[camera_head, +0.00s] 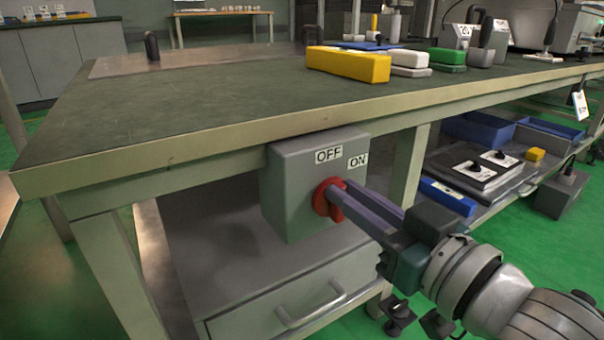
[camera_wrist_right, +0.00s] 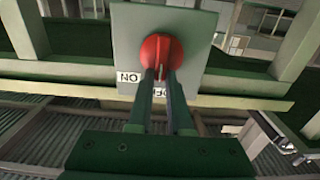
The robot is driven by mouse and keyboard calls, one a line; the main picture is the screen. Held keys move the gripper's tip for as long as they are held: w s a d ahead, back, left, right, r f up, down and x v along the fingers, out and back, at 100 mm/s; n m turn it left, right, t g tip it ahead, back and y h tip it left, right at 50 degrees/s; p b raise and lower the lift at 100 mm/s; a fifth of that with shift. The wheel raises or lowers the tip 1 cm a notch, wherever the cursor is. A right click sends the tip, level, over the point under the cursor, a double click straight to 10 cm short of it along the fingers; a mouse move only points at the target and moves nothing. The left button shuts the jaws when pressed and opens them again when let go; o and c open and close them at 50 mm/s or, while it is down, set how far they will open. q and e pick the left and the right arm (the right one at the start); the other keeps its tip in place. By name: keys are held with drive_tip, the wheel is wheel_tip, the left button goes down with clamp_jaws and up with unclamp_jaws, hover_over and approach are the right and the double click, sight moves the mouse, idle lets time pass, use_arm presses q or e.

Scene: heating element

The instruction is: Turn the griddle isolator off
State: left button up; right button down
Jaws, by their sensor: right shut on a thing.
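The griddle isolator is a grey box (camera_head: 290,200) fixed under the front edge of the bench, with OFF and ON labels on its upper face. Its red rotary knob (camera_head: 321,199) sits below the labels. My right gripper (camera_head: 338,196) comes in from the right and is shut on the knob's raised grip. In the right wrist view the box appears upside down, with the red knob (camera_wrist_right: 157,52) between the fingertips (camera_wrist_right: 160,73). The ON label shows there, and the fingers partly cover the OFF label. The knob's exact angle is hard to tell. My left gripper is not in view.
The green-topped bench (camera_head: 200,115) overhangs the isolator. A yellow block (camera_head: 348,65) and several other items stand on top. A drawer with a handle (camera_head: 310,305) is below the box. A lower shelf at right holds blue trays (camera_head: 478,130).

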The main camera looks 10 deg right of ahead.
drive_tip(key=n, duration=0.4)
drive_tip(key=a+n, duration=0.1)
drive_tip(key=n, duration=0.3)
drive_tip(key=f+n+p, duration=0.1)
drive_tip(key=n, duration=0.3)
drive_tip(key=shift+s+a+f+n, duration=0.1)
drive_tip(key=shift+s+a+n, duration=0.2)
drive_tip(key=shift+a, duration=0.1)
drive_tip(key=n, duration=0.2)
drive_tip(key=f+n+b, duration=0.1)
drive_tip(key=n, duration=0.2)
drive_tip(key=shift+a, duration=0.1)
drive_tip(key=shift+n, duration=0.3)
drive_tip(key=c, duration=0.8)
unclamp_jaws()
drive_tip(key=shift+c, duration=0.2)
